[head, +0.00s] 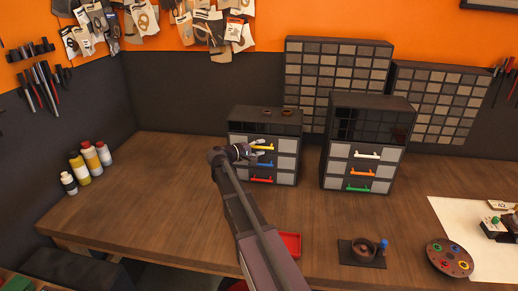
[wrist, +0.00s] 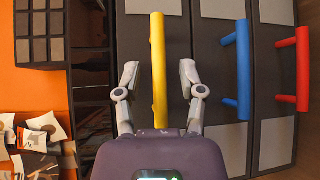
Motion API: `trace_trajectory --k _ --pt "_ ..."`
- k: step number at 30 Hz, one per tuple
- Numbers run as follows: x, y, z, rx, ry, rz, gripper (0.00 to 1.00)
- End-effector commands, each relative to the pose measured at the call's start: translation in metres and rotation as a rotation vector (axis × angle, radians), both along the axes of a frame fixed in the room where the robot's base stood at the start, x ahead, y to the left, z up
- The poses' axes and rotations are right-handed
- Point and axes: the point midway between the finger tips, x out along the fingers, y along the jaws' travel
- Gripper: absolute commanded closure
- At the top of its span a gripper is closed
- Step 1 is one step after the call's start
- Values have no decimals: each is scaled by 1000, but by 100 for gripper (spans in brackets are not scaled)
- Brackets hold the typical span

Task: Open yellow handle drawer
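The yellow handle (head: 263,147) is on the top drawer of the left small cabinet (head: 233,128) on the workbench. In the wrist view the yellow handle (wrist: 158,70) stands between the two fingers of my gripper (wrist: 158,80). The fingers are open, with a gap on each side of the handle. The drawer front (wrist: 153,7) looks closed. In the head view my gripper (head: 258,149) is at the cabinet front, and my arm hides part of the cabinet's left side.
Below are a blue handle (wrist: 237,70) and a red handle (wrist: 303,70). A second cabinet (head: 370,101) stands to the right. Several bottles (head: 92,158) stand at the left. A red tray (head: 291,243) lies near the front edge. The bench left of my arm is mostly clear.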

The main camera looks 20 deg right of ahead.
Motion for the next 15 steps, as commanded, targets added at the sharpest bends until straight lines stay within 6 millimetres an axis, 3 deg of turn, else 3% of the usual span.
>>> trace_trajectory --k 1,5,15 --pt "0 0 0 0 0 0 64" --pt "0 1 0 0 0 0 100" --pt "-7 6 0 0 0 2 100"
